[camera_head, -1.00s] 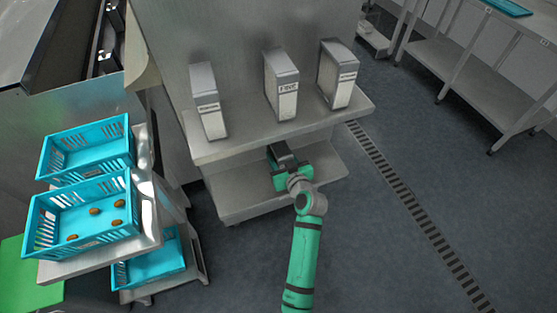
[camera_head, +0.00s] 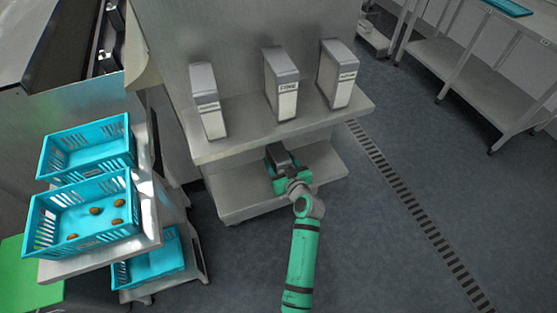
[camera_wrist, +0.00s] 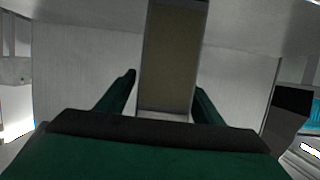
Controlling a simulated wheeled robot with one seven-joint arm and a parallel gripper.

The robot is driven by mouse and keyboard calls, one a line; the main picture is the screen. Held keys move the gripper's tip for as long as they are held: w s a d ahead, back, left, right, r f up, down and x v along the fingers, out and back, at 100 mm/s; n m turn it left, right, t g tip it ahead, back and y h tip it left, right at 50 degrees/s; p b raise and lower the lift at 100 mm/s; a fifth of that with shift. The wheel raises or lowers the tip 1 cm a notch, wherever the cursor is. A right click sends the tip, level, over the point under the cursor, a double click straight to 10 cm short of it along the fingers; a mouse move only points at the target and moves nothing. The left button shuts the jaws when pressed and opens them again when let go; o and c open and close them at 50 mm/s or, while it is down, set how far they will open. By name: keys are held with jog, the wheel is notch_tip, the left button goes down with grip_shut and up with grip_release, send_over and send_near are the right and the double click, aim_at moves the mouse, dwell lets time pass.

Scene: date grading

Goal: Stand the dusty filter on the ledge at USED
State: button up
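The dusty filter (camera_wrist: 170,55) has a brownish face in a grey frame and fills the gap between my two green fingers in the wrist view; its upper end leaves the picture. My gripper (camera_wrist: 165,85) appears shut on it. In the head view my gripper (camera_head: 283,172) and the dark grey filter (camera_head: 279,154) are in front of the unit, below the ledge's front edge and over the lower shelf. The ledge (camera_head: 240,135) holds three upright grey boxes. No label reading USED is legible.
The left box (camera_head: 207,92) and right box (camera_head: 340,68) have unreadable labels; the middle box (camera_head: 281,75) reads FINE. The lower shelf (camera_head: 240,197) has bare room. Blue crates (camera_head: 85,228) stand at left, one with several dates.

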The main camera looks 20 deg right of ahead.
jog(key=shift+d, duration=0.1)
jog(key=shift+s+r, duration=0.1)
jog(key=shift+r, duration=0.05)
jog(key=v, duration=1.2)
jog(key=s+a+f+m+g+h, duration=0.1)
jog(key=s+a+f, duration=0.3)
jog(key=s+a, duration=0.3)
jog(key=s+a+f+m+h, duration=0.1)
jog(key=s+a+f+h, duration=0.15)
jog(key=s+a, duration=0.55)
jog(key=s+a+r+t+y, duration=0.1)
jog(key=s+a+r, duration=0.2)
jog(key=s, duration=0.6)
jog(key=s+a+r+n+y, duration=0.1)
jog(key=s+a+r, duration=0.2)
jog(key=s+r, duration=0.4)
jog(key=s, duration=0.2)
jog(key=shift+s+r+n+t+y, duration=0.25)
jog(key=shift+r+n+t+y, duration=0.05)
jog(key=shift+t+y, duration=0.1)
